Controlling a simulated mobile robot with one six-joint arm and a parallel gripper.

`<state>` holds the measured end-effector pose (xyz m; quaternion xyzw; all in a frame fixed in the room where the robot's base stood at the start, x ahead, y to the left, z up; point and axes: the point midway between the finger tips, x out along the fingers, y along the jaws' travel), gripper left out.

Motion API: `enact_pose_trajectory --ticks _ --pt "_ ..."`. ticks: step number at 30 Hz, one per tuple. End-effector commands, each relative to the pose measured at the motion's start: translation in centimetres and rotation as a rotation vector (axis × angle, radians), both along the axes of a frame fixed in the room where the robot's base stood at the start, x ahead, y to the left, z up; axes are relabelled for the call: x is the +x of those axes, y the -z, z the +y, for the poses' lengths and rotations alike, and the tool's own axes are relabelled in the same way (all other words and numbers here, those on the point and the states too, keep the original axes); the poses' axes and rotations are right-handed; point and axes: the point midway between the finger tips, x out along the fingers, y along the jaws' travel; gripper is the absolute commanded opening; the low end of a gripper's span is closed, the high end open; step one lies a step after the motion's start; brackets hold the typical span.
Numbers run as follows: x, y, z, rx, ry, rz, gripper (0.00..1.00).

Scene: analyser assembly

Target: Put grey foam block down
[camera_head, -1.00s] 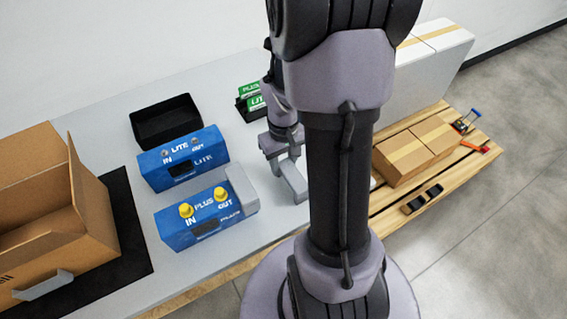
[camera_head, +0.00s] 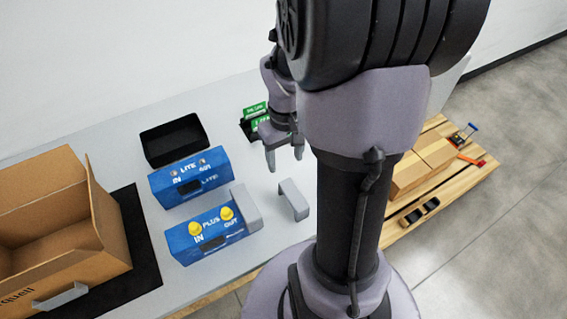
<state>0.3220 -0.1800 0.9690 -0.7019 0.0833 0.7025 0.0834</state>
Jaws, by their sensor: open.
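A grey foam block (camera_head: 293,200) with a bent, bracket-like shape stands on the light grey table, right of the blue PLUS unit. My gripper (camera_head: 285,160) is open and empty, with its fingers pointing down. It is apart from this block and appears behind it, above the table. A second grey foam block (camera_head: 245,208) sits against the right end of the blue PLUS unit (camera_head: 207,236), which has two yellow caps. There is a narrow gap of bare table between the two grey blocks.
A blue LITE unit (camera_head: 190,178) and an empty black tray (camera_head: 174,140) stand behind the PLUS unit. Green cards (camera_head: 255,111) are near my gripper. An open cardboard box (camera_head: 112,234) is on a black mat at left. A pallet (camera_head: 450,160) with cartons is at right.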

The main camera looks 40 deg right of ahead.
Motion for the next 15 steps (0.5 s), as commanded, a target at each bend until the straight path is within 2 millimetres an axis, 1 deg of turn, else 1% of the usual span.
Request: enact_pose_trajectory --ticks 1,5,7,8,9,11,12,14,15 --pt "0.0 -0.4 0.0 -0.001 0.0 -0.001 0.58" --pt "0.1 -0.7 0.2 -0.002 0.0 -0.006 0.58" --pt "0.5 -2.3 1.7 -0.011 0.008 -0.043 0.58" --pt "0.7 -3.6 3.0 -0.015 0.016 -0.071 0.58" --pt "0.8 -5.6 5.1 -0.019 0.028 -0.123 0.58" --pt "0.4 -8.8 9.0 -0.007 0.052 -0.21 0.58" --pt "-0.3 -10.6 11.5 0.011 0.069 -0.268 0.58" --pt "-1.8 -12.8 15.1 0.054 0.092 -0.348 0.58" --pt "-2.8 -13.9 17.1 0.087 0.102 -0.395 0.58"
